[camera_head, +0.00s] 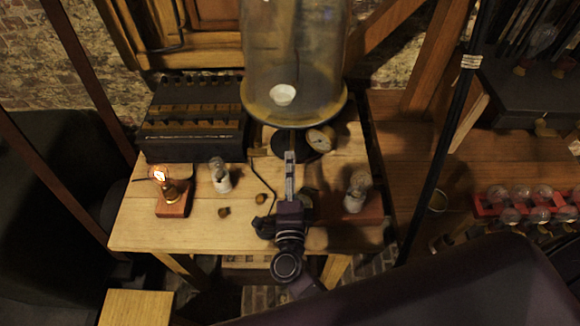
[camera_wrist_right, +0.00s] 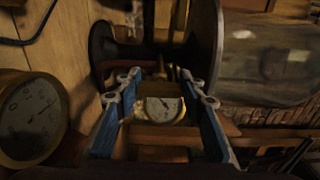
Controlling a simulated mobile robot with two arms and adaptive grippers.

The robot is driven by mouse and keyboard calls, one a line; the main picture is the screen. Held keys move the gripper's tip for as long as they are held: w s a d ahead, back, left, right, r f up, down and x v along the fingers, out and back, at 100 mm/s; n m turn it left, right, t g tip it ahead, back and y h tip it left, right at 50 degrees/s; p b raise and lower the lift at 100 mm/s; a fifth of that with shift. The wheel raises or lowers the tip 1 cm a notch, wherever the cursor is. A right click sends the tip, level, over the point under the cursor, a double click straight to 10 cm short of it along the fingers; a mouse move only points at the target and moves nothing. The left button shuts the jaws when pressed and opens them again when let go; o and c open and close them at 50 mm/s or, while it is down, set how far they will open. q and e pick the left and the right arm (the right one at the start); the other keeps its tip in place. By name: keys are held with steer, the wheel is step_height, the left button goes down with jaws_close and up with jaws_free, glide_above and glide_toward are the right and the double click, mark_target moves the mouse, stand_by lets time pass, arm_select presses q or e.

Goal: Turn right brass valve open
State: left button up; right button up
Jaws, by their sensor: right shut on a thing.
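My right gripper (camera_head: 290,158) reaches up over the table to the foot of the large glass bell jar (camera_head: 295,50). In the right wrist view its two blue fingers (camera_wrist_right: 160,78) stand a little apart and hold a small part at their tips. That part is dark and mostly hidden; from its place it is the right brass valve, but its handle's angle cannot be made out. The jar stands on a dark round pedestal, with a brass-rimmed plate (camera_head: 335,115) under the glass. My left gripper is not in view.
A round dial gauge (camera_head: 320,138) is just right of the fingers. A lit bulb (camera_head: 160,175), a black box (camera_head: 195,120) and other bulbs stand on the table.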

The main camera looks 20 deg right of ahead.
steer(key=o, duration=1.2)
steer(key=shift+c, duration=0.2)
steer(key=v, duration=1.2)
